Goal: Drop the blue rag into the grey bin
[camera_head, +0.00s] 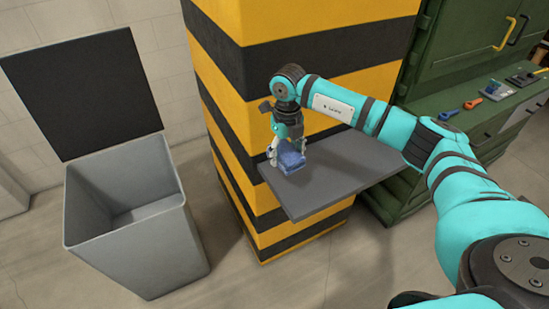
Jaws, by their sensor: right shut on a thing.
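The blue rag (291,161) is a small crumpled bundle at the left part of a dark grey shelf (330,185) on the striped pillar. My right gripper (287,152) points down and is shut on the rag. The rag is at the shelf surface; whether it is lifted clear cannot be told. The grey bin (140,250) stands on the floor to the left of the pillar. Its dark lid (85,90) is raised and the inside that shows is empty. My left gripper is not in view.
The yellow and black striped pillar (250,100) stands between the bin and a green cabinet (465,55). Several tools, including an orange-handled one (473,104), lie on the green bench at the right. Open floor shows in front of the bin and pillar.

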